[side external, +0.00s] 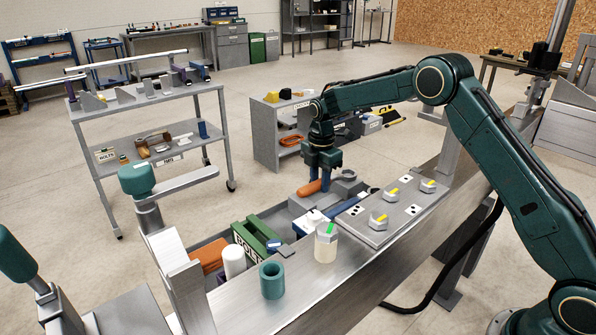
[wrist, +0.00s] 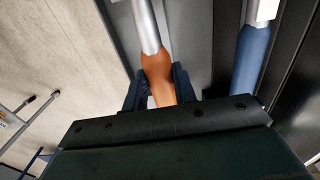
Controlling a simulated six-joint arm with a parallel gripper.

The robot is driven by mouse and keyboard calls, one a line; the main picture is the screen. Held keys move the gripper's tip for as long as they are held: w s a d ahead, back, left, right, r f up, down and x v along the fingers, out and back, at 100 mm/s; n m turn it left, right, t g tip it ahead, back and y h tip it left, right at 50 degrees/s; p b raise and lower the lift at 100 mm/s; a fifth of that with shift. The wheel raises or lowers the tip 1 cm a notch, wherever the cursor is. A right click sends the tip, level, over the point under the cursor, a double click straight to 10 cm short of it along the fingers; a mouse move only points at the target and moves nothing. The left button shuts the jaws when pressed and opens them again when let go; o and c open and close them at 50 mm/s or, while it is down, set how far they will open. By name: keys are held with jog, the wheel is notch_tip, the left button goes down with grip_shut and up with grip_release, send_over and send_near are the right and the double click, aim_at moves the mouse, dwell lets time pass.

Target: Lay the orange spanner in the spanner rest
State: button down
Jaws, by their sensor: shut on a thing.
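The orange spanner shows in the side view (side external: 309,188) as an orange handle at my gripper (side external: 325,184). In the wrist view its orange handle (wrist: 158,66) lies between the two dark blue fingers of my gripper (wrist: 160,88), and a silver shaft runs from it to the top edge. My gripper is shut on this handle and points down over the grey blocks at the back edge of the bench. I cannot tell whether the spanner touches anything beneath it. I cannot pick out the spanner rest for certain among the grey blocks (side external: 303,206).
A blue-handled tool (wrist: 250,58) lies to the right of the spanner. A grey plate with yellow-marked fittings (side external: 380,219) is to the right on the bench.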

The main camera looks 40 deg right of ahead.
jog(key=shift+f, duration=0.55)
jog(key=c, duration=1)
grip_release()
jog(key=shift+c, duration=0.2)
notch_tip(320, 180, up, 14)
